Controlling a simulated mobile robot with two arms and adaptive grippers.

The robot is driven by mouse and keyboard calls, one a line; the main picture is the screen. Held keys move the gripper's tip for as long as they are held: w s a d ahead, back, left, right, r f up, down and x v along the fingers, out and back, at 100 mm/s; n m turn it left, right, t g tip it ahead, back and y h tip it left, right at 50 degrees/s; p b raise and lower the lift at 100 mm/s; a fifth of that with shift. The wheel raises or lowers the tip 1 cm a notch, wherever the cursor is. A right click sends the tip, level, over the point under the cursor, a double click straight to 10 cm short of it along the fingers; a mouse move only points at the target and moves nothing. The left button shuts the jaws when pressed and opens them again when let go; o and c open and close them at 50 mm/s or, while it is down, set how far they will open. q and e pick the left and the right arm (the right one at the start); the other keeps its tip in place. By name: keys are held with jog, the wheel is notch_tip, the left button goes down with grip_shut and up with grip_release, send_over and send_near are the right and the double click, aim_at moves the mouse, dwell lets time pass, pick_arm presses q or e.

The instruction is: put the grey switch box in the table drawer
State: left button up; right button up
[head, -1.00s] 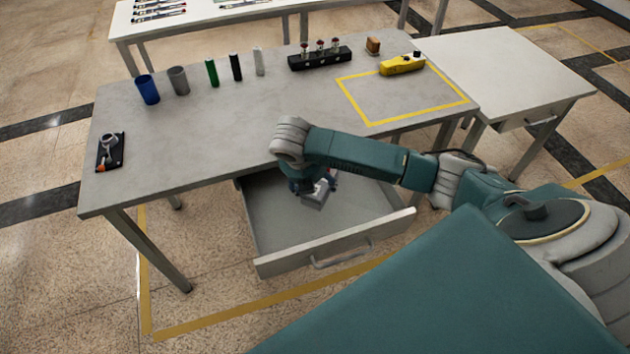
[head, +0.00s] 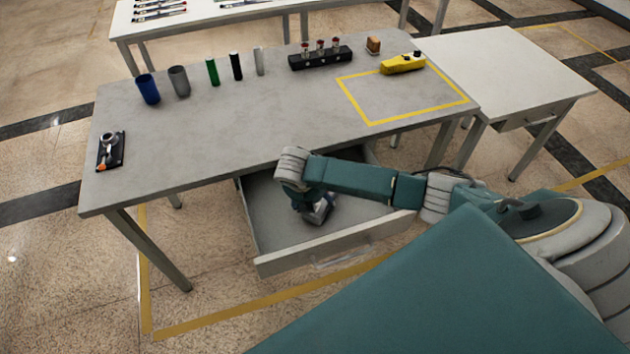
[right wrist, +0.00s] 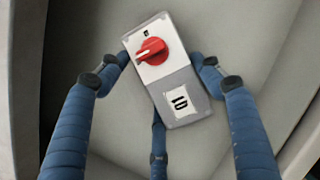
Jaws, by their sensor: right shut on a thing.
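The grey switch box (right wrist: 181,94), with a white upper part and a red rotary knob, shows between the fingers of my right gripper (right wrist: 158,77) in the right wrist view. My right gripper (head: 312,205) is shut on it and points down inside the open table drawer (head: 272,222). The box (head: 319,214) is small and partly hidden by the gripper in the head view. The pale drawer floor is behind it; I cannot tell whether the box touches it. My left gripper is not in view.
The drawer's front wall (head: 290,261) stands out below the grey table (head: 210,145). Along the table's back are a blue cup (head: 148,90), several cylinders, a black holder (head: 320,60) and a yellow device (head: 402,65). The drawer floor around the gripper looks clear.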

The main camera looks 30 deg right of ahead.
jog(key=o, duration=1.4)
jog(key=shift+c, duration=0.2)
jog(key=shift+a+r, duration=0.1)
jog(key=shift+r, duration=0.2)
jog(key=v, duration=1.1)
jog(key=shift+r, duration=0.35)
jog(key=shift+s, duration=0.1)
